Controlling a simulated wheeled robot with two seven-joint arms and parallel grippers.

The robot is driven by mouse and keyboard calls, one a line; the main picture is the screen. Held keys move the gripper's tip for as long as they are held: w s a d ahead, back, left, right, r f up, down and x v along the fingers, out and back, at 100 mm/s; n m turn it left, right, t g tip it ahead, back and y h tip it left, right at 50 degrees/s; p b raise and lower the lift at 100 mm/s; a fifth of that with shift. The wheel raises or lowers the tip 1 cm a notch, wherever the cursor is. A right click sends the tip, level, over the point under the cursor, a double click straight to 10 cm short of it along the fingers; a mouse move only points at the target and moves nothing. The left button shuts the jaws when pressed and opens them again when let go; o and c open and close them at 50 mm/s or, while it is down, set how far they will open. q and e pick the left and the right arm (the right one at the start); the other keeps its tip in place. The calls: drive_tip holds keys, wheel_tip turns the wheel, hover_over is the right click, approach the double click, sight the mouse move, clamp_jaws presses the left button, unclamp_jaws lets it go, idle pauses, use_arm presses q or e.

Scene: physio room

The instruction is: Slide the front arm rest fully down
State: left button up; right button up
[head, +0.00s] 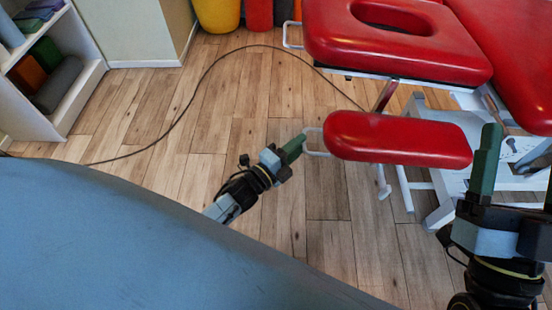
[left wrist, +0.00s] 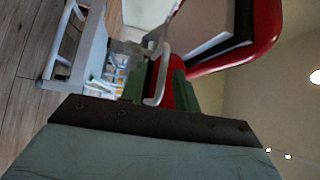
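The front arm rest (head: 398,138) is a red pad beside the red treatment table, with a white wire handle (head: 312,143) on its left end. My left gripper (head: 298,146) is at this handle. In the left wrist view the white handle (left wrist: 158,82) shows between the two green fingers (left wrist: 162,88), with red padding visible in the gap. The fingers look apart, not clamped on it. My right gripper (head: 520,175) is open and empty at the lower right, nearer than the arm rest. The joint under the pad is mostly hidden.
The red table top (head: 395,45) with a face hole lies behind the arm rest, above a white metal frame (head: 440,200). A blue-grey surface (head: 130,240) fills the lower left. A dark cable (head: 200,88) crosses the wooden floor. A white shelf (head: 75,90) stands at left.

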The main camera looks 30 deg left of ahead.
use_arm(q)
drive_tip(key=p+v, duration=0.2)
drive_tip(key=v, duration=0.7)
use_arm(e)
wheel_tip(320, 180, down, 6)
drive_tip(key=w+g+h, duration=0.1)
drive_tip(key=w+g, duration=0.1)
drive_tip(key=g, duration=0.3)
drive_tip(key=shift+w+h, duration=0.3)
drive_tip(key=shift+w, duration=0.05)
drive_tip(key=shift+f, duration=0.1)
